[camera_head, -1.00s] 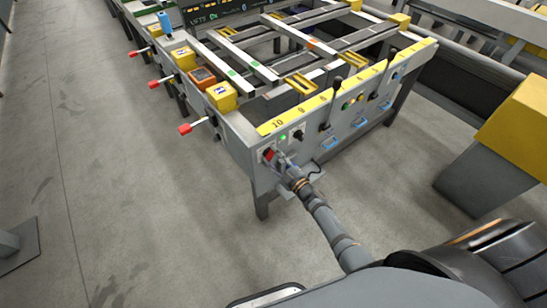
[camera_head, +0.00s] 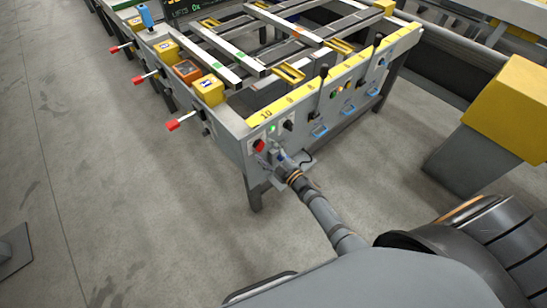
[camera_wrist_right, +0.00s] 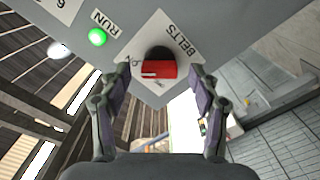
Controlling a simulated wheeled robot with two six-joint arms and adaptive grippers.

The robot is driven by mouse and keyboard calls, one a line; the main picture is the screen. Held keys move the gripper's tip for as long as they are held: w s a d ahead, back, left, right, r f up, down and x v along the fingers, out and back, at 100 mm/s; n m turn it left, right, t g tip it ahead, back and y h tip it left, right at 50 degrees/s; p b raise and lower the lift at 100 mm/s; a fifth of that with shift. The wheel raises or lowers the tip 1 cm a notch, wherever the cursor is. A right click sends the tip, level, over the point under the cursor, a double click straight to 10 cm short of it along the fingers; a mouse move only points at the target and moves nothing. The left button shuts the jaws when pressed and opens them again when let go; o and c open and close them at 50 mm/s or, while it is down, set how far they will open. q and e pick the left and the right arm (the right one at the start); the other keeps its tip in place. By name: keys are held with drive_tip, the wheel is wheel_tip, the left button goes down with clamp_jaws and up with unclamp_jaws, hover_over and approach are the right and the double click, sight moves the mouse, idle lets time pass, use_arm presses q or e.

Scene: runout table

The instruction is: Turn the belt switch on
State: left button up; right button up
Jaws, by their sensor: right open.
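The belt switch (camera_wrist_right: 158,69) is a red knob with a white mark, on a white plate lettered BELTS in the right wrist view. In the head view the red switch (camera_head: 258,146) sits on the near end panel of the runout table. My right gripper (camera_wrist_right: 159,72) is open, with one finger on each side of the switch in the wrist view. Whether either finger touches the knob, I cannot tell. In the head view my right gripper (camera_head: 277,156) is just right of and below the switch. My left gripper is out of view.
A lit green RUN lamp (camera_wrist_right: 97,37) is beside the switch plate. Black levers, such as one (camera_head: 323,73), stand along the yellow numbered strip. Red-tipped handles, such as one (camera_head: 174,125), stick out on the left. A yellow-topped post (camera_head: 510,105) stands right.

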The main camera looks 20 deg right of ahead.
drive_tip(key=v, duration=1.1)
drive_tip(key=s+d+f+m+g+h+p, duration=0.1)
drive_tip(key=s+d+f+m+g+h, duration=0.2)
drive_tip(key=f, duration=0.4)
drive_tip(key=s+d+f+m+g+h+p, duration=0.1)
drive_tip(key=s+d+f+m+g, duration=0.1)
drive_tip(key=s+f, duration=0.4)
drive_tip(key=s+d+f+m+g+h, duration=0.2)
drive_tip(key=f+m, duration=0.1)
drive_tip(key=f, duration=0.4)
drive_tip(key=s+f+m+g+p, duration=0.1)
drive_tip(key=s+f+g, duration=0.3)
drive_tip(key=s, duration=0.8)
drive_tip(key=s+f+m+g+h+p, duration=0.1)
drive_tip(key=s+f+m+g, duration=0.2)
drive_tip(key=s+f, duration=0.5)
drive_tip(key=s+g, duration=0.1)
drive_tip(key=s, duration=0.4)
drive_tip(key=shift+s+a+m+g, duration=0.2)
drive_tip(key=shift+s+m+g, duration=0.1)
drive_tip(key=shift+g, duration=0.1)
